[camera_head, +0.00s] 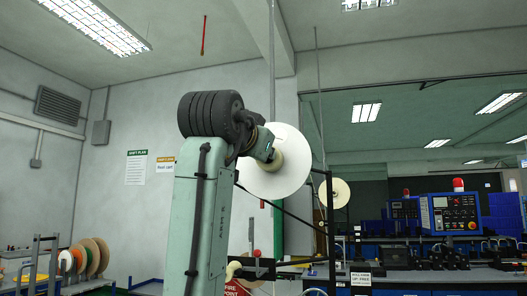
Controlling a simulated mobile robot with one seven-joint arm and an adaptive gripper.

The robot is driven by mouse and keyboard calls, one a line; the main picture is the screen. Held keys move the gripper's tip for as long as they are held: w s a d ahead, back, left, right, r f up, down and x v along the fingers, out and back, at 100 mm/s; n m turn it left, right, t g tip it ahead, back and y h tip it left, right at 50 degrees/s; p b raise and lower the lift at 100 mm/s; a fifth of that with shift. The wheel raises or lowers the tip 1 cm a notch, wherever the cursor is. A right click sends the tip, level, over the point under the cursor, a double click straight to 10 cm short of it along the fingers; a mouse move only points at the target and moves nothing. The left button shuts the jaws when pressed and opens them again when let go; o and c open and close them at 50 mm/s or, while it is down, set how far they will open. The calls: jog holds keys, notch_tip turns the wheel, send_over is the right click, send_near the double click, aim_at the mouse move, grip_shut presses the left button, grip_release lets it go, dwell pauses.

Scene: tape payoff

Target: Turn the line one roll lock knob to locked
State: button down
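A large white roll (281,181) hangs upright near the middle of the view, with a cream hub (291,161) at its centre. My own green arm stands in front and hides the roll's left part. I cannot make out the roll lock knob or its position; no line number shows on this roll. A second, smaller cream roll (341,194) hangs farther back to the right. My gripper does not show; it may be hidden behind my arm.
A blue control box (452,214) with a red beacon stands on the right bench. A "pillars up free" sign (360,279) stands at the lower right. Colored discs (92,258) stand in a rack at lower left. A dark frame post (331,235) rises right of the large roll.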

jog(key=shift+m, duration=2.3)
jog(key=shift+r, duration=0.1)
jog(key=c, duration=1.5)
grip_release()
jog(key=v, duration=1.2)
